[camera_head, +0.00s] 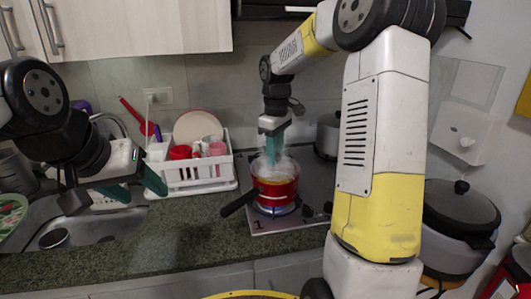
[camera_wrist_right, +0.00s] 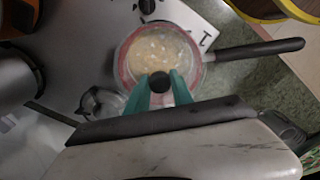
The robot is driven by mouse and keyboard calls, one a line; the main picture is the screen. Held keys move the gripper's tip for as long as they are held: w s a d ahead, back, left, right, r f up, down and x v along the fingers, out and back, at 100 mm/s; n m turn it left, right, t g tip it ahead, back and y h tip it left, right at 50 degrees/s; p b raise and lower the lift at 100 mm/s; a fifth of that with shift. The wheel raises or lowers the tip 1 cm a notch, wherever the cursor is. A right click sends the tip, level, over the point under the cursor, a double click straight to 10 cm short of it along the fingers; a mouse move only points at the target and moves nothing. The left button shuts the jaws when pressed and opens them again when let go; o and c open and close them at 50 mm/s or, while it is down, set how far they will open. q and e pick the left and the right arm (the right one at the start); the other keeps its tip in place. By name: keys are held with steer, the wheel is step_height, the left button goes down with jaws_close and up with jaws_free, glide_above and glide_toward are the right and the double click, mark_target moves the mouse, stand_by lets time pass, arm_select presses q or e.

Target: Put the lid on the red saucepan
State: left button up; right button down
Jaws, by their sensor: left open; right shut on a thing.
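The red saucepan (camera_head: 275,190) stands on the lit cooktop, its black handle pointing to the front left. In the right wrist view its pale, lumpy contents (camera_wrist_right: 157,50) show through clear glass. My right gripper (camera_head: 272,150) comes down from above the saucepan. In the right wrist view its teal fingers (camera_wrist_right: 160,88) are shut on the black knob of the lid (camera_wrist_right: 158,80). The clear glass lid (camera_head: 273,167) is over the top of the saucepan; I cannot tell whether it touches the rim all round. My left gripper (camera_head: 132,186) is open and empty over the sink area.
A white dish rack (camera_head: 205,184) with red cups and a plate stands left of the cooktop (camera_head: 313,185). A grey pot (camera_head: 328,135) is on the back right of the cooktop. A large lidded cooker (camera_head: 458,215) stands at the right. The counter front (camera_head: 180,235) is clear.

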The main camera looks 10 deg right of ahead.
steer(key=shift+f, duration=0.45)
stand_by(0.3)
steer(key=c, duration=0.6)
jaws_free()
steer(key=shift+o, duration=0.2)
steer(key=shift+r, duration=3.55)
